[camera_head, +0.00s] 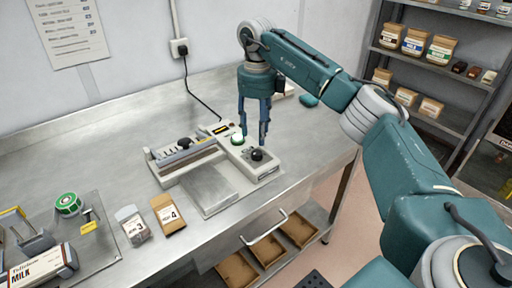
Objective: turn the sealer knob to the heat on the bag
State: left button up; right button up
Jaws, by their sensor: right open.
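The heat sealer (186,158) stands on the steel bench, a long pale device with a sealing bar. Its control box at the right end carries a black knob (257,155) and a pale green-white round button (238,138). My right gripper (254,138) points down just above the control box, open and empty, close to the knob and button. I cannot tell whether a fingertip touches the box. Two small bags lie in front of the sealer: a clear one marked 3 (134,226) and a brown one marked 4 (168,214). The knob's setting is too small to read. My left gripper is out of view.
A tray (104,250) at the left holds a green tape roll (68,204), a milk carton (42,268) and tools. A power cord runs from the wall socket (180,48). Shelves (425,68) with bags stand at the right. The bench is clear behind the sealer.

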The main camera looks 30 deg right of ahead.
aim_at(257, 152)
notch_tip(257, 152, down, 8)
jog(key=shift+r+p, duration=0.2)
jog(key=shift+p, duration=0.45)
jog(key=c, duration=1.2)
jog(key=shift+o, duration=0.2)
jog(key=shift+r+m, duration=0.1)
jog(key=shift+m, duration=0.2)
jog(key=m+p, duration=0.1)
jog(key=m, duration=0.1)
jog(key=shift+m, duration=0.4)
jog(key=shift+w+m+p, duration=0.1)
jog(key=shift+m+p, duration=0.25)
jog(key=shift+m, duration=1.75)
